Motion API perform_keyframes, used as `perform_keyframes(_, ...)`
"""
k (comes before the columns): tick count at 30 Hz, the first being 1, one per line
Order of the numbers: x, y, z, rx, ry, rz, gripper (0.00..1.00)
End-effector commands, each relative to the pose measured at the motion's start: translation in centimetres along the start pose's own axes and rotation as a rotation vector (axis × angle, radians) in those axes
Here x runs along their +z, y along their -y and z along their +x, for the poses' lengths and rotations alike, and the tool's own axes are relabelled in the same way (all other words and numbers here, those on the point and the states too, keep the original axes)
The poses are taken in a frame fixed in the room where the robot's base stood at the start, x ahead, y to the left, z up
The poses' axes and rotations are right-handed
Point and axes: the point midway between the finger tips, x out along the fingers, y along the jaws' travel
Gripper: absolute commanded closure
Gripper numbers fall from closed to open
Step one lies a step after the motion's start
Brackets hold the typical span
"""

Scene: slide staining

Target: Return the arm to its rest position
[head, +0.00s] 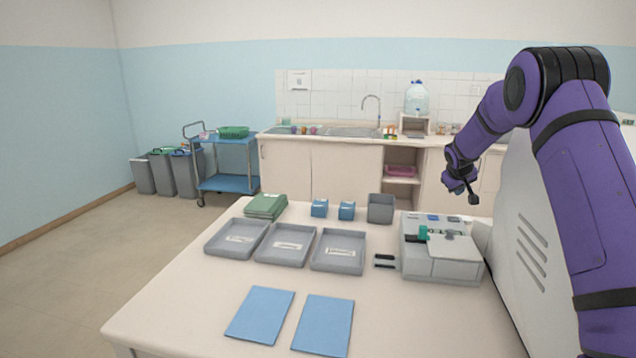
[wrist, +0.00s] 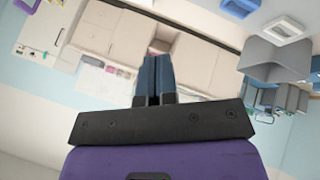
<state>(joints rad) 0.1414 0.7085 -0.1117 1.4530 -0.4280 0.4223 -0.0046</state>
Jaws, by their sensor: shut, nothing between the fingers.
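My purple arm rises at the right side of the head view and bends down toward the back right of the table. My gripper (head: 473,198) hangs in the air above and behind the grey-white staining machine (head: 455,267), clear of the table. The wrist view shows the two dark fingers of my gripper (wrist: 155,75) side by side and closed, with nothing between them. The wrist view looks tilted across the room, with the cabinets turned on their side.
The table (head: 185,310) holds several grey trays (head: 270,258), blue mats (head: 261,335), green cloths (head: 266,199), small blue boxes (head: 320,208) and a grey bin (head: 380,212). A large white housing (head: 520,215) stands close beside my arm. A sink counter (head: 330,140) and blue cart (head: 228,183) are behind.

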Motion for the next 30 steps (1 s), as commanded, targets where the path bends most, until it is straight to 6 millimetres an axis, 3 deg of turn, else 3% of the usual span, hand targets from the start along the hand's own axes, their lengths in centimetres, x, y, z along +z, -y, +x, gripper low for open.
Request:
perform_keyframes(5,0.4,-0.2,-7.7,-0.024,-0.005,0.044,1.00)
perform_keyframes(14,3.7,0.7,-20.0,-0.081,0.003,0.111,1.00)
perform_keyframes(21,8.1,2.3,-28.9,-0.133,0.007,0.151,1.00)
perform_keyframes(30,15.5,5.0,-38.1,-0.202,0.014,0.189,1.00)
